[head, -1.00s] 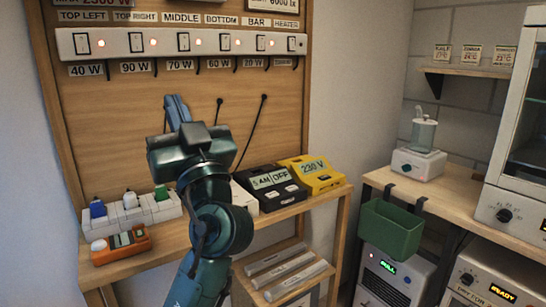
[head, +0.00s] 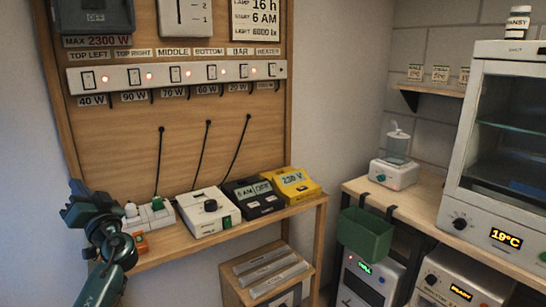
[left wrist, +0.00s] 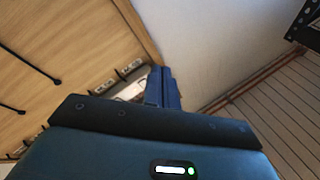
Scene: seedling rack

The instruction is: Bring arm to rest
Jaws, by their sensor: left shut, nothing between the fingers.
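My left arm enters the head view at the lower left. Its gripper (head: 78,190) is raised in front of the left end of the wooden bench, and the wrist covers part of the things there. In the left wrist view the blue fingers (left wrist: 163,88) are together with nothing between them. They seem clear of the bench and wall, though the exact gap cannot be told. My right gripper is not in view.
The bench (head: 280,213) carries a white box (head: 208,222), a black timer (head: 254,208) and a yellow 230 V meter (head: 292,190). A switch strip (head: 130,79) is on the panel behind. A green bin (head: 365,236) hangs at the right.

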